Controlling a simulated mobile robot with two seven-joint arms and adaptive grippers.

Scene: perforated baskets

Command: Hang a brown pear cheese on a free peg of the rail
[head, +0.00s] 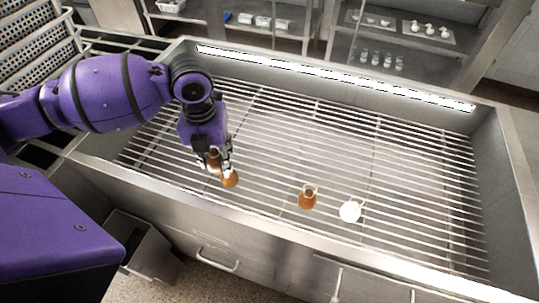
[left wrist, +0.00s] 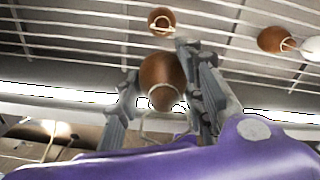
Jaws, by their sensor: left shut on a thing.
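My left gripper (head: 217,165) is shut on a brown pear cheese (head: 213,157), held above the wire rack; it also shows between the fingers in the left wrist view (left wrist: 160,72), with a pale string loop at its neck. A second brown pear cheese (head: 230,179) is just beyond the fingertips, apart from the held one in the left wrist view (left wrist: 161,20). A third brown pear cheese (head: 307,200) and a white one (head: 350,212) are on the rack to the right. I cannot make out a rail with pegs. My right gripper is not in view.
The wire rack (head: 420,190) lies inside a long steel basin with raised walls (head: 493,170). Its right and far parts are clear. Perforated baskets (head: 40,45) stand at the far left. Shelves with small white items (head: 425,28) stand behind the basin.

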